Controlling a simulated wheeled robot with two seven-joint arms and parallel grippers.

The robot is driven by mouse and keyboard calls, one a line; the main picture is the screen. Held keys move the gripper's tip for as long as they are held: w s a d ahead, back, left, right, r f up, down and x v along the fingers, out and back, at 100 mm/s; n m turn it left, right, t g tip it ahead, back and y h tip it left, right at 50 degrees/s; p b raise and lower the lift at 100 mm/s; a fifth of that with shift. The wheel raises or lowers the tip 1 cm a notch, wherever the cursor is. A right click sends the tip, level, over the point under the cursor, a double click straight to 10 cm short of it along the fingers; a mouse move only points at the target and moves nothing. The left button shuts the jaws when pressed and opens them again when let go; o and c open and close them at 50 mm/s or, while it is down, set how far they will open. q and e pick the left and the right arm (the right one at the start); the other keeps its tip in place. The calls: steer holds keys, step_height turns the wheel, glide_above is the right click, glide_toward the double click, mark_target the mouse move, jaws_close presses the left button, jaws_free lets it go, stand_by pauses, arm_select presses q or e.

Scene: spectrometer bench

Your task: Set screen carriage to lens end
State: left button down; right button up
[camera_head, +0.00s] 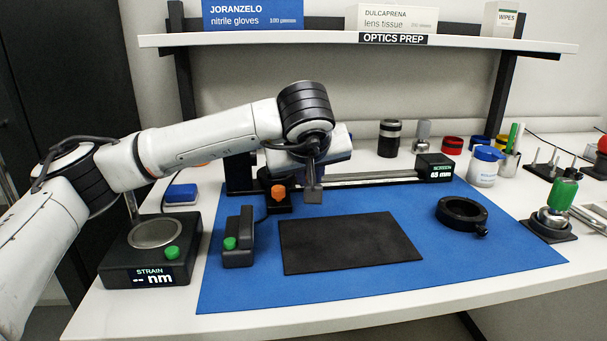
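A bench rail (385,177) runs left to right at the back of the blue mat. A black display box (434,167) at its right end reads "SCREEN 65 mm". A black block with an orange knob (278,191) sits in front of the rail's left part; I cannot tell whether it is the screen carriage. My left gripper (313,194) points down just right of the orange knob, apart from it in the picture. Its fingers overlap, so their opening is unclear. My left wrist hides part of the rail behind it. My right gripper is out of view.
A black pad (350,242) lies on the blue mat (470,258). A black ring mount (462,212) is at right. A block with a green button (238,238) and the strain gauge (152,252) are at left. Jars and tools crowd the right; an overhead shelf (360,42) spans the back.

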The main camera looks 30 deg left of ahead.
arm_select(q)
steer(key=c, duration=1.7)
jaws_free()
steer(key=v, duration=1)
steer(key=shift+s+r+p, duration=0.1)
steer(key=shift+r+p, duration=0.05)
steer(key=shift+p, duration=0.2)
